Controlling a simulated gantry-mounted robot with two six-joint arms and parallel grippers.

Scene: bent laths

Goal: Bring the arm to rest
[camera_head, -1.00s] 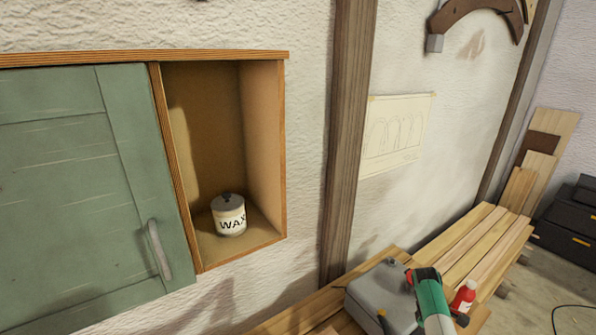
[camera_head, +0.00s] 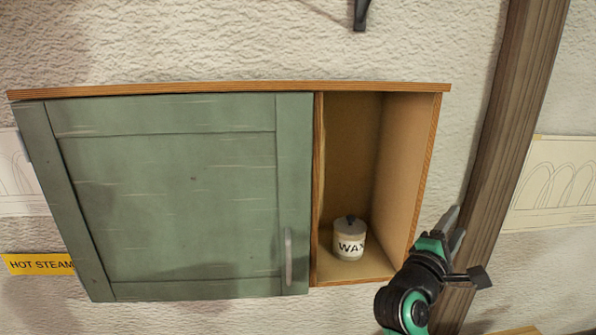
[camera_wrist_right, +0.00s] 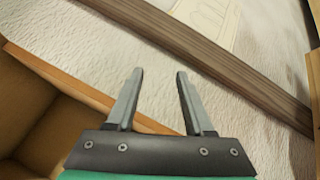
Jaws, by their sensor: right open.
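My right gripper (camera_head: 452,228) is at the lower right of the head view, just right of the open cabinet niche and in front of the wall and wooden post. In the right wrist view its two fingers (camera_wrist_right: 157,100) stand apart with nothing between them. The wall cabinet (camera_head: 250,88) has a green door (camera_head: 180,190) on its left part and an open compartment on its right. A white wax tin (camera_head: 349,243) with a grey lid stands upright in that compartment, apart from the gripper. My left gripper is in neither view.
A dark wooden post (camera_head: 510,120) runs up the wall right of the gripper; it also crosses the right wrist view (camera_wrist_right: 200,65). A paper drawing (camera_head: 555,185) hangs right of the post. A yellow "HOT STEAM" sign (camera_head: 38,264) is at the left.

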